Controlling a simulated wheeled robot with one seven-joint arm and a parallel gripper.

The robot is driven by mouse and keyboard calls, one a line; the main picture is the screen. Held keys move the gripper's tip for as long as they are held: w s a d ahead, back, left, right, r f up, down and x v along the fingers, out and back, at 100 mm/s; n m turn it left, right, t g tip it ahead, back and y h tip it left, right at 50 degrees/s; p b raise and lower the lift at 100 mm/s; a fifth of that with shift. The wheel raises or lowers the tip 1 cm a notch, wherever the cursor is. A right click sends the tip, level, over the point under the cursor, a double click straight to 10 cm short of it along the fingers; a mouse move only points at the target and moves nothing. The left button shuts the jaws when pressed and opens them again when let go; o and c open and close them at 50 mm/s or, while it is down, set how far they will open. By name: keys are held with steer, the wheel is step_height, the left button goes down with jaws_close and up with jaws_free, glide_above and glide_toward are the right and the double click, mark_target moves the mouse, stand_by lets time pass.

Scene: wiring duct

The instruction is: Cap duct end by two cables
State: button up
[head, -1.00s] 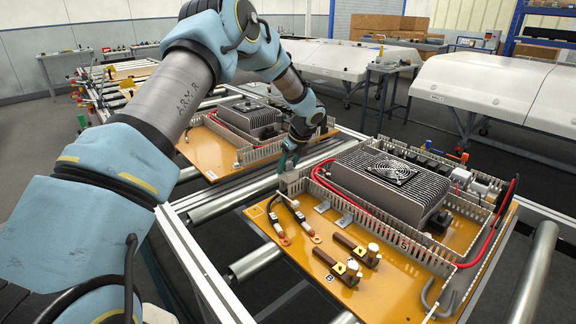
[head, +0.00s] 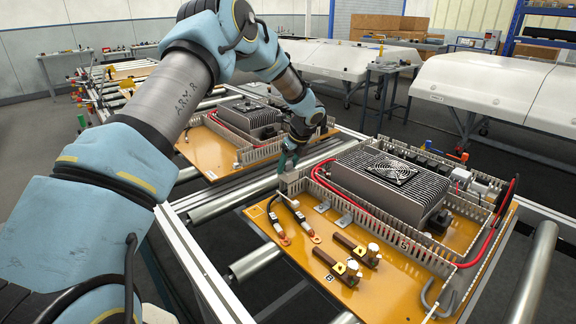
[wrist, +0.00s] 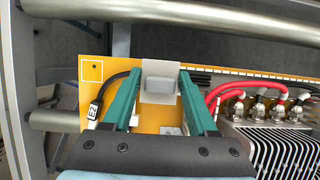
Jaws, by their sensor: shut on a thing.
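My gripper (head: 287,160) has green fingers pointing down at the left corner of the near orange board. In the wrist view the fingers (wrist: 160,88) are shut on a light grey cap (wrist: 160,70), held between their tips. In the head view the cap (head: 292,183) shows as a small grey block under the fingers, at the near left end of the slotted grey duct (head: 355,212). I cannot tell whether it is seated on the duct. Two black cables (head: 273,208) with lugs lie just in front of it. One carries an "E2" tag (wrist: 95,110) in the wrist view, left of the fingers.
A finned heat sink (head: 385,185) with a fan stands right of the gripper, with red cables (head: 335,190) beside it. Two brown terminal blocks (head: 345,258) sit at the board's front. Metal rollers (head: 258,262) run under the board. A second board (head: 205,155) lies behind.

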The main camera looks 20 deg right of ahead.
mark_target(290, 171)
steer(key=shift+f+b, duration=1.3)
steer(key=shift+f, duration=0.75)
steer(key=o, duration=1.4)
steer(key=b+v, duration=0.2)
steer(key=v, duration=0.9)
steer(key=shift+a, duration=0.15)
steer(key=shift+w, duration=0.1)
